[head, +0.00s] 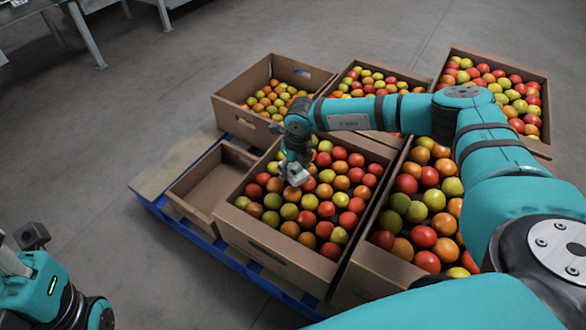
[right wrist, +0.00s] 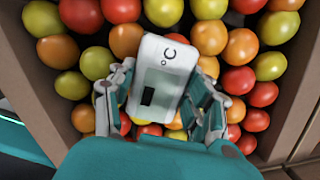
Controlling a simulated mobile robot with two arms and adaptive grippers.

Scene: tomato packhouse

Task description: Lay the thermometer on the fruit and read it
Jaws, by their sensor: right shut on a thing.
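The thermometer (right wrist: 152,110) is a white rounded slab with a "°C" mark and a grey display in the right wrist view. A dark block shows on the display; I can read no digits. My right gripper (right wrist: 160,108) is shut on it, one finger at each side. In the head view the right gripper (head: 295,174) is over the left part of the fruit (head: 326,209) in the middle front crate (head: 275,249). Whether the thermometer touches the fruit, I cannot tell. My left arm shows at the lower left, its gripper cut by the frame edge.
Fruit-filled crates stand behind (head: 233,113) and to the right (head: 357,284). A low, empty cardboard tray (head: 207,182) is left of the middle crate. All stand on a blue pallet (head: 200,237). The grey floor is clear at left; metal table legs (head: 88,38) show at the top left.

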